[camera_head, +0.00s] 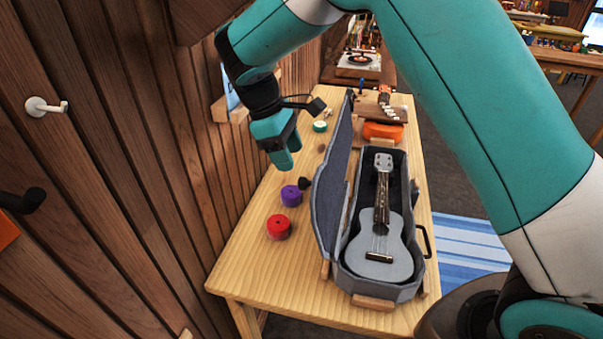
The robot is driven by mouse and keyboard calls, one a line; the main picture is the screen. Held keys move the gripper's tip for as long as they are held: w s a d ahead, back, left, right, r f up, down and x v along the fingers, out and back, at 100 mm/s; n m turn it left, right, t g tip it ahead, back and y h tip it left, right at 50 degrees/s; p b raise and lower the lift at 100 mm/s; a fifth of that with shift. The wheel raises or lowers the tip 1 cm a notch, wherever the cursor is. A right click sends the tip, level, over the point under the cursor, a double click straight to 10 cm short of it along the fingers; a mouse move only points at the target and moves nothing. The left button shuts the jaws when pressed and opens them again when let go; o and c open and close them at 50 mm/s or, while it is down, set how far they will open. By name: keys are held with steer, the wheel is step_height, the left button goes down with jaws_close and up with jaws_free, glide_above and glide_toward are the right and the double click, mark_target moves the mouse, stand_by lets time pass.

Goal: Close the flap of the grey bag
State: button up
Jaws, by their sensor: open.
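The grey bag (400,294) is an open grey case on the wooden table, with its long side running away from me. Its flap (334,180) stands up along the left side, tilted slightly left. A grey ukulele (380,240) lies inside, neck pointing away. A dark handle shows on the case's right side. My gripper (283,160) hangs in the air to the left of the flap, pointing down, apart from it and empty. Its fingers overlap in this view, and the gap between them is hard to see.
A red round object (278,227), a purple one (291,196) and a small black one (305,183) stand on the table (246,270) left of the flap. An orange object (383,131) lies behind the case. A wooden wall (150,150) with hooks borders the left.

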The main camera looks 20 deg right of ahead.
mark_target(301, 178)
steer(key=p+x, duration=0.1)
steer(key=x, duration=0.6)
steer(key=shift+d+f+p, duration=0.1)
steer(key=shift+f+p, duration=0.15)
steer(key=shift+p, duration=0.05)
jaws_close()
